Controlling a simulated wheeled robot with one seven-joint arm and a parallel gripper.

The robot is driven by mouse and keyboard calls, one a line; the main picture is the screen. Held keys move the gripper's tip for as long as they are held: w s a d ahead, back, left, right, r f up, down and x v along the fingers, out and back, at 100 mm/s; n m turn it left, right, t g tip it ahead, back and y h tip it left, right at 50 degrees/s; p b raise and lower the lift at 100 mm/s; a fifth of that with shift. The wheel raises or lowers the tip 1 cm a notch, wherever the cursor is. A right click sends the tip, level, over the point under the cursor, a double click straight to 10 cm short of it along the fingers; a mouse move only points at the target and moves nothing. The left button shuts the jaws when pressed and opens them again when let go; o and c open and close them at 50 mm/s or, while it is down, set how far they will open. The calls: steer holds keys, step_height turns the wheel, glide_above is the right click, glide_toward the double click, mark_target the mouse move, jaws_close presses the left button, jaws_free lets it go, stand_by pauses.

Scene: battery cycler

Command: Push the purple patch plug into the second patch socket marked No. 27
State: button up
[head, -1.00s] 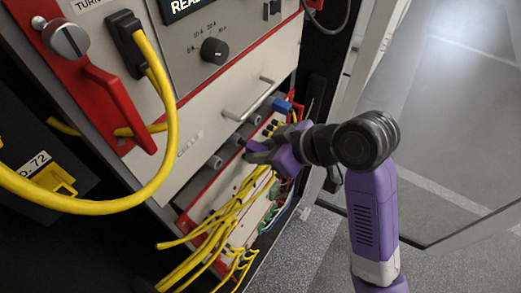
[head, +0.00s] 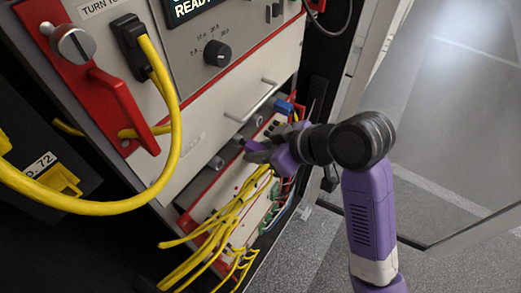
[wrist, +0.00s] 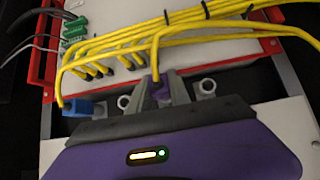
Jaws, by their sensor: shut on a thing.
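My gripper (wrist: 161,92) is shut on the purple patch plug (wrist: 157,88), seen between its fingers in the wrist view. A yellow cable rises from the plug. In the head view my gripper (head: 258,152) is at the lower rack panel, where the plug cannot be told clearly from the purple gripper parts. The white patch panel (wrist: 205,50) has a row of black plugs with yellow cables. I cannot read a No. 27 mark, and the second socket cannot be made out. Whether the plug touches a socket cannot be told.
Yellow cables (head: 228,217) hang in a bundle below my gripper. Grey round fittings (wrist: 207,86) flank it closely, and a blue connector (wrist: 78,108) is at left. A metal handle (head: 252,102) juts out above. A thick yellow cable (head: 172,130) loops at left. A glass door (head: 430,190) stands open at right.

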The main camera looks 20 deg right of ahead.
steer(key=shift+w+a, duration=0.5)
steer(key=shift+w, duration=0.15)
stand_by(0.6)
steer(key=o, duration=1.1)
steer(key=shift+c, duration=0.2)
steer(key=shift+s, duration=0.1)
